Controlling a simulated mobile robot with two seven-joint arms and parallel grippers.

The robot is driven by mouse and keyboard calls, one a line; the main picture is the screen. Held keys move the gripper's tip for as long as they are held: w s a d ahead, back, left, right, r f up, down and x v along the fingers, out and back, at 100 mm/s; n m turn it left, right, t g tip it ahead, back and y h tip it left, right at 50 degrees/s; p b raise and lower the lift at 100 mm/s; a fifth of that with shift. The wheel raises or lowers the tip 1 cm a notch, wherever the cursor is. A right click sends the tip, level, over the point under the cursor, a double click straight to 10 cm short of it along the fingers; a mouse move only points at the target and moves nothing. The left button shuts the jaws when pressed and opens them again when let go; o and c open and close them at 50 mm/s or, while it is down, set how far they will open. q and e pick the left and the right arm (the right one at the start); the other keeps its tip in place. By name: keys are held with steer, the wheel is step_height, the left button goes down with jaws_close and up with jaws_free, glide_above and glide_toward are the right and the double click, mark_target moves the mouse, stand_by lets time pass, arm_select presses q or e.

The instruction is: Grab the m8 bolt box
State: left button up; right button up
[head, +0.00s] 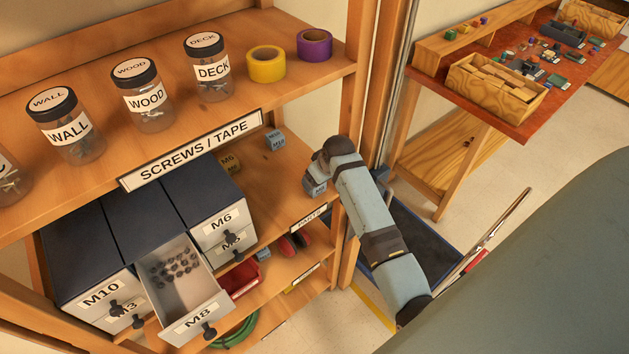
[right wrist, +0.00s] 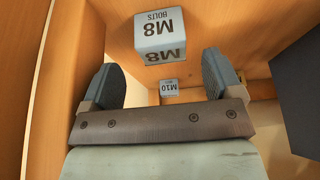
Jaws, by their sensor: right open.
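In the head view the M8 bolt box (head: 316,187) is partly hidden by my right gripper (head: 322,163) at the shelf's right end. My right gripper (right wrist: 160,62) is open, with one dark finger on either side and nothing held. Contact with the box cannot be told. My left gripper is not in view.
A similar M10 box (right wrist: 169,89) stands behind the M8 box; it also shows in the head view (head: 275,139). A yellowish M6 box (head: 230,162) is left of it. Drawer units with an open M8 drawer (head: 183,287) stand at left. A shelf post (head: 358,110) is close right.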

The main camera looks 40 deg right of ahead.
steer(key=shift+p+x, duration=0.55)
steer(key=shift+x, duration=2.1)
steer(key=shift+w+a+r, duration=0.1)
steer(key=c, duration=1.1)
steer(key=shift+c, duration=0.2)
